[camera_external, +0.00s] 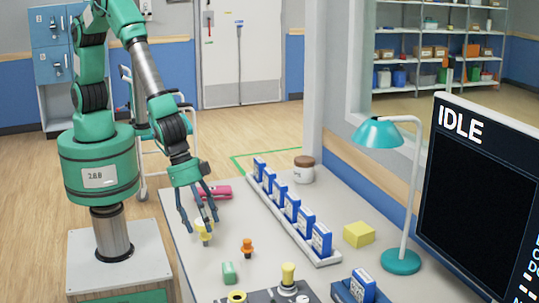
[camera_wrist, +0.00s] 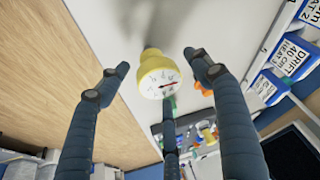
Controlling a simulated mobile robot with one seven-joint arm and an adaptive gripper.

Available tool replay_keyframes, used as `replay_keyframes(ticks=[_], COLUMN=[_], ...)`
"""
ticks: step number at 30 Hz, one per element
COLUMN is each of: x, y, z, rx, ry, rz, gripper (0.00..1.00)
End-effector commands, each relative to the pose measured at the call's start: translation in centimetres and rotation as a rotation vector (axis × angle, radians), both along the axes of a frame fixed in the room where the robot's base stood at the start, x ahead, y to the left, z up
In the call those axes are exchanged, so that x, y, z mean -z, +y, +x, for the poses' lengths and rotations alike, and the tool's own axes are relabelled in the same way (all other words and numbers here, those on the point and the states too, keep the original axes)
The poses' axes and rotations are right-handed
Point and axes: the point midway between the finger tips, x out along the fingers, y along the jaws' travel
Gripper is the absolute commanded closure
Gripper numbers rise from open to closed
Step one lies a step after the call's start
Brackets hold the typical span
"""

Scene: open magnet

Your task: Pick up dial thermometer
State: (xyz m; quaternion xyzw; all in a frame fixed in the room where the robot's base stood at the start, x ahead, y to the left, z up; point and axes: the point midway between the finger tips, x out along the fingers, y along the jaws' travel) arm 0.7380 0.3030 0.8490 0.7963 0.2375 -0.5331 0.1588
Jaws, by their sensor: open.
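The dial thermometer (camera_wrist: 158,76) is a yellow body with a round white dial face and a red needle. In the wrist view it stands between the spread fingers of my gripper (camera_wrist: 156,66), with a gap to the left and right fingers. The third finger comes up from below, close to the dial; I cannot tell if it touches. In the external view the yellow thermometer (camera_external: 202,237) is on the near left part of the table, partly hidden by the fingers. My gripper (camera_external: 203,222) is open and points down over it.
A pink object (camera_external: 214,192) lies behind my gripper. An orange piece (camera_external: 247,247) and a green block (camera_external: 229,273) are close to the right. A rack (camera_external: 322,262) of blue boxes runs down the table. A yellow block (camera_external: 358,234) and a green lamp (camera_external: 401,261) stand further right.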

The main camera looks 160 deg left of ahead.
Motion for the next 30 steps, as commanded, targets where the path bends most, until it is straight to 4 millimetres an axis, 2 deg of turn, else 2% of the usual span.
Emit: replay_keyframes(ticks=[4,20,22,28,30], x=[0.87,0.84,0.84,0.84,0.81], y=[0.20,0.22,0.22,0.22,0.23], z=[0.31,0.36,0.36,0.36,0.38], rx=[0.000,0.000,0.000,0.000,0.000], ry=[-0.001,-0.001,-0.001,-0.001,-0.002], rz=[0.001,0.000,0.000,0.000,0.000], gripper=[0.35,0.35,0.43,0.83,0.85])
